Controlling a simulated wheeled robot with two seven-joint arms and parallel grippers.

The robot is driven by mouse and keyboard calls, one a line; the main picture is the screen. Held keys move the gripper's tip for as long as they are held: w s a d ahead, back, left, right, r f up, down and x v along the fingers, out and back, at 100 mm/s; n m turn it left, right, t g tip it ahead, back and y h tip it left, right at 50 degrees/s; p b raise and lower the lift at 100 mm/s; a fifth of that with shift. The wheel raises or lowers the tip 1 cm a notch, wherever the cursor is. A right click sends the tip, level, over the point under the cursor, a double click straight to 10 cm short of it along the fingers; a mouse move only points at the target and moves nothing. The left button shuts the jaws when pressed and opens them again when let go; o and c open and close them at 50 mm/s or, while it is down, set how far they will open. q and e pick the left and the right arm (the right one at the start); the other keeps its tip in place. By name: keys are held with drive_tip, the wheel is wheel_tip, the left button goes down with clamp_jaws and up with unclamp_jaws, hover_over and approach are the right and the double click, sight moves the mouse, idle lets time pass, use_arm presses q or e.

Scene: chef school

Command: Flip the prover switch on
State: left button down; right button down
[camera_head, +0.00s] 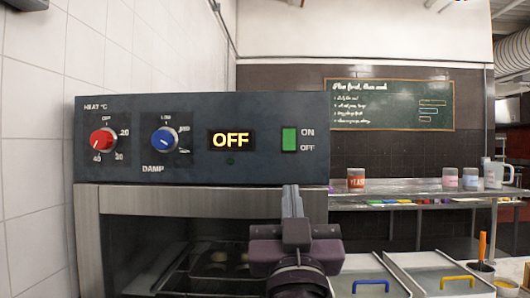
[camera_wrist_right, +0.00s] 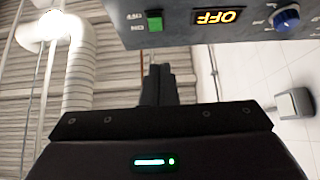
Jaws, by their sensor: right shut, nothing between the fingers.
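The prover's dark control panel (camera_head: 210,172) fills the middle of the head view. Its green rocker switch (camera_head: 289,139) sits at the panel's right, beside the words ON and OFF. The display (camera_head: 231,140) reads OFF. My right gripper (camera_head: 292,190) is shut and empty, with its fingers pointing up just below the switch; contact cannot be told. In the right wrist view the shut fingers (camera_wrist_right: 158,70) point toward the green switch (camera_wrist_right: 154,22), with a gap seen between them in the picture. My left gripper is not in view.
A red knob (camera_head: 102,140) and a blue knob (camera_head: 164,140) are on the panel left of the display. The prover's glass door (camera_head: 150,240) is below. A white tiled wall stands close at left. A steel shelf with jars (camera_head: 356,180) is at right.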

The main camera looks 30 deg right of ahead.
sight(289, 142)
drive_tip(key=shift+s+d+r+m+h, duration=0.15)
drive_tip(key=shift+s+r+m+h, duration=0.15)
drive_tip(key=shift+h, duration=0.2)
drive_tip(key=p+x, duration=0.1)
drive_tip(key=x, duration=0.3)
drive_tip(key=w+f+p+x, duration=0.1)
drive_tip(key=p+x, duration=0.1)
drive_tip(key=x, duration=0.2)
drive_tip(key=f+p+x, duration=0.1)
drive_tip(key=p+x, duration=0.1)
drive_tip(key=x, duration=0.2)
drive_tip(key=shift+w+d+r, duration=0.15)
drive_tip(key=shift+w+d, duration=0.25)
drive_tip(key=shift+d, duration=0.1)
drive_tip(key=shift+w+d, duration=0.2)
drive_tip(key=shift+w, duration=0.1)
drive_tip(key=shift+a, duration=0.1)
